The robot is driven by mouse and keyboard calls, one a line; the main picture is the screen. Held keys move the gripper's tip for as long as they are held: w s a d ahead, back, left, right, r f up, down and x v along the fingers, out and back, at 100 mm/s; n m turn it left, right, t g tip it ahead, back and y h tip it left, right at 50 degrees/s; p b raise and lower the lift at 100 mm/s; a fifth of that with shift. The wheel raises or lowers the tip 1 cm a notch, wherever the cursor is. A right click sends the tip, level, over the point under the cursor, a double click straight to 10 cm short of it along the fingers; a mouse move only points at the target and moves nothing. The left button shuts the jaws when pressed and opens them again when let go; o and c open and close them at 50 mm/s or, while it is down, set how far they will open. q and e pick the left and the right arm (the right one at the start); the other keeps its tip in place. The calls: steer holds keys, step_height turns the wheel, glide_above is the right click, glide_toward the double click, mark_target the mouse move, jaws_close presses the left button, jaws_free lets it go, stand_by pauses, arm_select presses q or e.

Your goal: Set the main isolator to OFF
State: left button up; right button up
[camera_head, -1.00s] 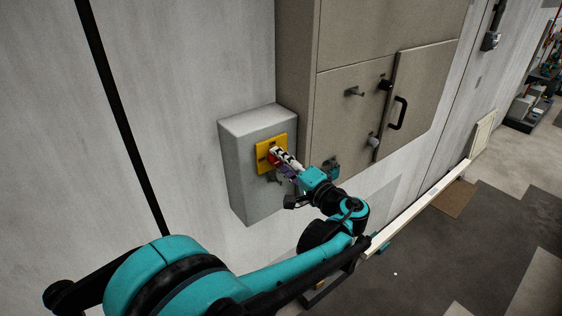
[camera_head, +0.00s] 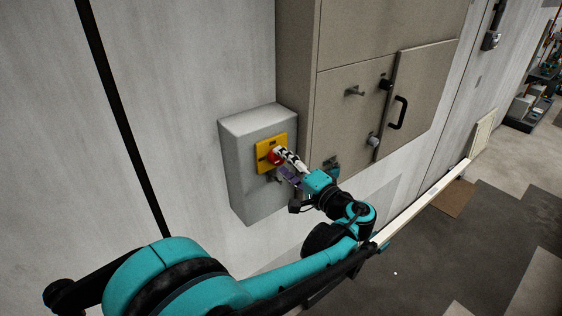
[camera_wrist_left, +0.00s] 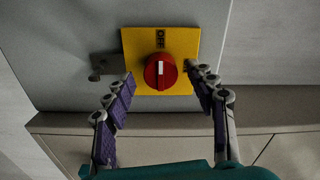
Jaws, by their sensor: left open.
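The main isolator is a grey box (camera_head: 258,185) on the wall, with a yellow plate (camera_head: 264,160) and a red rotary knob (camera_head: 276,156). In the left wrist view, the red knob (camera_wrist_left: 160,71) has a white mark that lines up with the OFF label (camera_wrist_left: 160,39) at the plate's top edge. My left gripper (camera_head: 287,164) is open just in front of the knob. In the left wrist view its fingers lie on either side below the knob, with a gap to it. My right gripper is not in view.
A beige cabinet (camera_head: 345,130) with handles and knobs stands right of the box. A small grey bracket (camera_wrist_left: 105,65) sticks out beside the yellow plate. A long pale rail (camera_head: 420,208) runs along the floor at the right. The dark floor there is mostly clear.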

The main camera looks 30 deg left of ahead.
arm_select(q)
steer(key=v, duration=1)
steer(key=shift+s+d, duration=0.15)
steer(key=shift+d, duration=0.05)
steer(key=s+a+f+g+h+b, duration=0.1)
steer(key=s+a+f+h+b, duration=0.2)
steer(key=f, duration=0.4)
steer(key=s+a+f+h+b, duration=0.1)
steer(key=s+a+f+h, duration=0.2)
steer(key=f, duration=0.5)
steer(key=s+d+f+n+t+h+b, duration=0.1)
steer(key=s+d+f+h+b, duration=0.3)
steer(key=s+d+f+h, duration=0.4)
steer(key=shift+d+f+n+h+b, duration=0.45)
steer(key=shift+d+f+h, duration=0.8)
steer(key=shift+f, duration=0.55)
steer(key=shift+o, duration=0.3)
steer(key=shift+s+a, duration=0.1)
